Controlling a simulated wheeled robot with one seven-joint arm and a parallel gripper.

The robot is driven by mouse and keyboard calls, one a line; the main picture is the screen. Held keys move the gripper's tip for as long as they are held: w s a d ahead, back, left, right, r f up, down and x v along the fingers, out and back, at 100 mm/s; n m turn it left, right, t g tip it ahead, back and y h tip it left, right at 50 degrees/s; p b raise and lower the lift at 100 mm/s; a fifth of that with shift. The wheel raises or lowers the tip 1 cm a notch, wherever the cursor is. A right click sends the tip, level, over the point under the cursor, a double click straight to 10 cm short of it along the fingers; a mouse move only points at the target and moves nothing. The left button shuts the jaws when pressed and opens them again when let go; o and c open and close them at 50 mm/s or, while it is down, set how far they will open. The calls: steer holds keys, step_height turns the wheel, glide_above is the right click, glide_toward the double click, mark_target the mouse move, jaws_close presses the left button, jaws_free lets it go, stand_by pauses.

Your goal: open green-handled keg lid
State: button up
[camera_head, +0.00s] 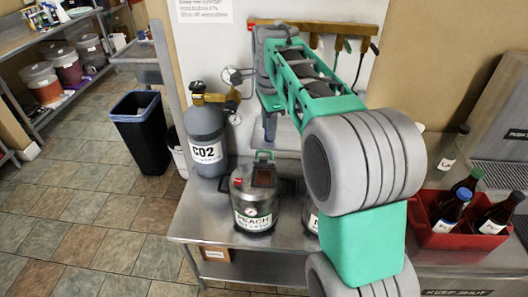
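A steel keg (255,212) labelled PEACH stands upright on the metal table, left of my arm. The lid appears closed. My arm rises from the lower right and reaches over the table. My gripper (270,127) seems to point down above and behind the keg's handle, apart from it. Its fingers are too small and too much hidden behind my arm to tell whether they are open. A second keg (310,222) is mostly hidden behind my arm.
A grey CO2 cylinder (205,138) with a gauge stands left of the keg. A red crate (460,232) with several bottles is at the right. A wooden tap rail (330,30) is on the wall. A black bin (142,133) stands left; the floor there is clear.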

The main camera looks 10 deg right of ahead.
mark_target(264, 151)
steer(key=w+f+m, duration=0.4)
steer(key=w, duration=0.1)
steer(key=shift+a+m+g+b, duration=0.15)
steer(key=shift+m+g+b, duration=0.15)
steer(key=shift+g+b, duration=0.1)
step_height(264, 151, down, 8)
steer(key=shift+r+p, duration=0.2)
steer(key=shift+p, duration=0.25)
jaws_close()
stand_by(0.5)
